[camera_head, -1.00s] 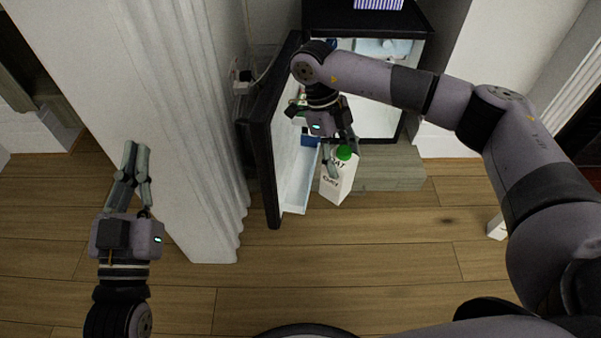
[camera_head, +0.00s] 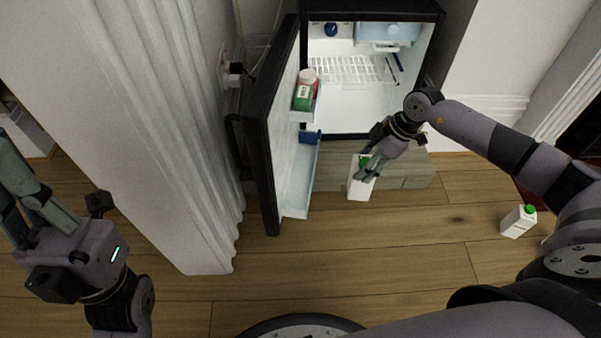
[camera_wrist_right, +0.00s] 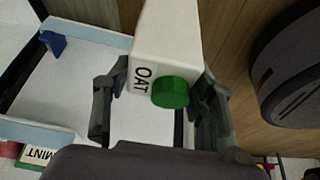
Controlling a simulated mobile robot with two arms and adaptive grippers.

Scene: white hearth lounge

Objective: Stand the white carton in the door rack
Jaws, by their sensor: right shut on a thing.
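The white carton (camera_head: 360,185) has a green cap and "OAT" lettering. My right gripper (camera_head: 369,168) is shut on it near the cap end, to the right of the open fridge door. In the right wrist view the carton (camera_wrist_right: 165,40) sits between both fingers (camera_wrist_right: 160,100). The door's lower rack (camera_head: 297,190) is a pale blue-edged tray with a small blue item at its far end. It also shows in the right wrist view (camera_wrist_right: 50,90). My left gripper (camera_head: 22,195) is at the far left, its fingers apart and empty, partly cut off by the frame edge.
A red-and-green container (camera_head: 304,92) stands in the upper door rack. The black-edged door (camera_head: 262,165) stands open beside the fridge interior (camera_head: 350,95). Another white carton (camera_head: 518,221) with a green cap is at the right. A white fluted column (camera_head: 185,150) stands left of the door.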

